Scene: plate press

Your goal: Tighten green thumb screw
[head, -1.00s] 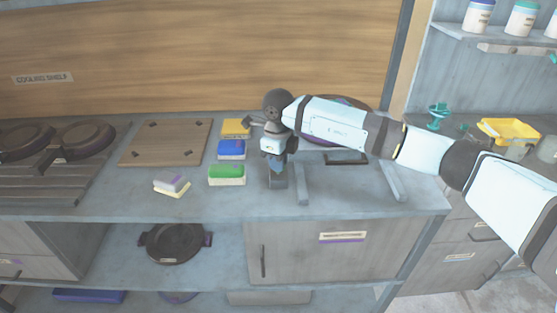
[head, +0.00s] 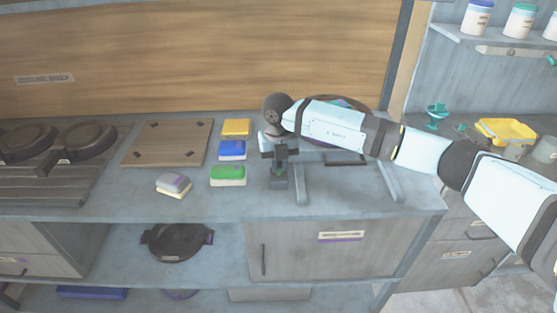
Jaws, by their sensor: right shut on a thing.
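My right gripper (head: 279,178) is low over the counter, at the left side of a grey press-like frame (head: 300,187). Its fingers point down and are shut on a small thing. The fingers and wrist cover that thing, so I cannot make out its colour or shape. I cannot make out the green thumb screw. My right arm hides much of the frame, and a round dark plate (head: 345,103) with purple shows behind the arm. My left gripper is not in view.
Green (head: 228,175), blue (head: 232,150) and yellow (head: 236,127) blocks lie left of the gripper. A wooden board (head: 167,143) and dark pans (head: 85,142) lie further left. The counter's front strip is clear.

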